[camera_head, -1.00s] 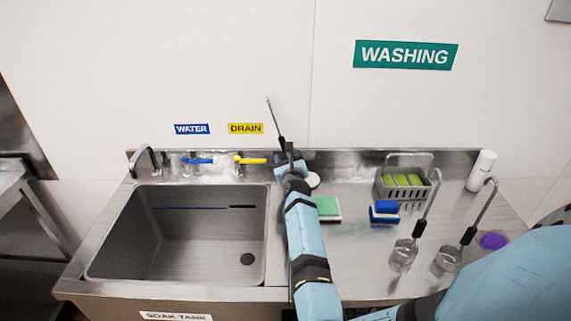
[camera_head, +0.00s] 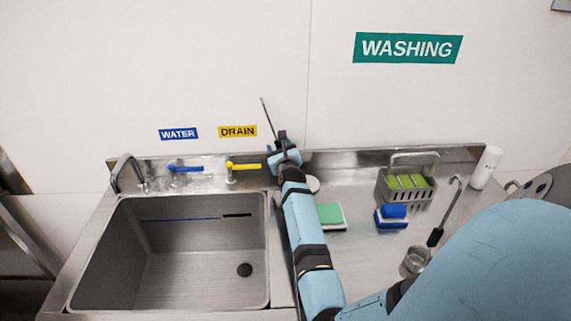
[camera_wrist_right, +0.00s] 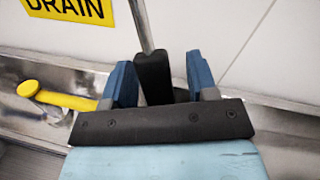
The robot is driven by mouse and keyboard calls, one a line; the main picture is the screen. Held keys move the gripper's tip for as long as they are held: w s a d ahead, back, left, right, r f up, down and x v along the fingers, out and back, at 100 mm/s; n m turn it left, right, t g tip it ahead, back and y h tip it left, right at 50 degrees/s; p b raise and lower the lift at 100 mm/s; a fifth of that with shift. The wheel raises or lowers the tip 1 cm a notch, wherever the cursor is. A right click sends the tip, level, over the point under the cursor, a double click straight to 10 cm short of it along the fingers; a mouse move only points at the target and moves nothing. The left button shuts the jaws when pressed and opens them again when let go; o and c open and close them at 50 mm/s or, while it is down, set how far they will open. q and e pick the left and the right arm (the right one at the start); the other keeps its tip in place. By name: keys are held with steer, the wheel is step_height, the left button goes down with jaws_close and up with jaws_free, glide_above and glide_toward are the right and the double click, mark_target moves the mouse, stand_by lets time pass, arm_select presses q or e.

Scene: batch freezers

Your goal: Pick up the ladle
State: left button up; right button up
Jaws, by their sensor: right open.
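My right gripper (camera_head: 282,148) is open at the back of the sink counter. Its blue fingers stand either side of the black grip (camera_wrist_right: 155,77) of a thin metal rod (camera_head: 267,115), with gaps visible in the wrist view. The rod rises against the wall. Its lower end is hidden, so I cannot tell whether it is a ladle. A ladle with a clear-looking cup (camera_head: 415,261), black grip and hooked metal handle stands upright on the right counter, partly behind my arm. My left gripper is out of view.
The sink basin (camera_head: 180,262) is left of my forearm. A blue lever (camera_head: 186,168) and a yellow lever (camera_head: 244,166) are close to the gripper. A green sponge (camera_head: 330,214), blue sponge (camera_head: 392,214), grey basket (camera_head: 404,190) and white bottle (camera_head: 485,167) stand on the right.

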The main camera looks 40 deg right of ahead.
steer(key=shift+s+r, duration=0.1)
steer(key=shift+s, duration=0.05)
steer(key=shift+c, duration=1.1)
jaws_close()
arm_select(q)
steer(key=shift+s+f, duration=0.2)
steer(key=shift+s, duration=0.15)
arm_select(e)
steer(key=shift+r, duration=0.1)
